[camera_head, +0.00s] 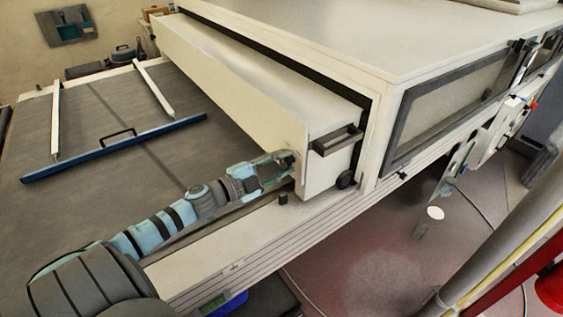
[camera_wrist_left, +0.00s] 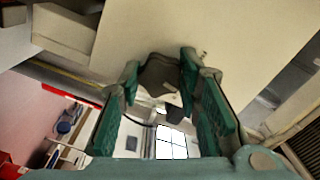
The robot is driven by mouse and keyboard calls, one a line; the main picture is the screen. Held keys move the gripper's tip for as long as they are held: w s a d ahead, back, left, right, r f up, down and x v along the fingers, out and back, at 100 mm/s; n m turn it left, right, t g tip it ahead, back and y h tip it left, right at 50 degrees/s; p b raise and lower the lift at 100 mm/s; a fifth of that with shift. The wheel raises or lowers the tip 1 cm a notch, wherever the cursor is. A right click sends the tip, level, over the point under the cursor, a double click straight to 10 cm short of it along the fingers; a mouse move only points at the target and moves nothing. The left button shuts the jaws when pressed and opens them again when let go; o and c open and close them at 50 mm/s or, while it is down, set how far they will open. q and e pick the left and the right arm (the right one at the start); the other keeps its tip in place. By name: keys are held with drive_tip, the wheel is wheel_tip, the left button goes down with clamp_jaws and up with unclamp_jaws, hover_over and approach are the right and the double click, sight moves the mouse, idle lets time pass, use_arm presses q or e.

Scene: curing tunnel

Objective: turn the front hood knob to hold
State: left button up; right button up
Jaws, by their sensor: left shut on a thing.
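The hood (camera_head: 235,75) is a long cream box in front of the oven housing. My left gripper (camera_head: 283,165) reaches its long face near the end in the head view. In the left wrist view the dark front hood knob (camera_wrist_left: 160,74) sits on the cream face, between the two green fingertips of my left gripper (camera_wrist_left: 160,72). The gripper is shut on the knob. In the head view the fingers mostly hide this knob, and its pointer and any setting marks cannot be read. My right gripper is not in view.
A black handle (camera_head: 337,139) and a round dark knob (camera_head: 345,180) are on the hood's end face, close to the gripper. A grey belt (camera_head: 110,165) with a blue bar (camera_head: 115,148) lies left. The cream side rail (camera_head: 215,255) runs below my left arm.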

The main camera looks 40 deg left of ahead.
use_arm(q)
drive_tip(key=m, duration=0.3)
drive_tip(key=shift+f+m, duration=0.1)
drive_tip(key=shift+m, duration=2)
drive_tip(key=o, duration=1.2)
drive_tip(key=shift+c, duration=0.2)
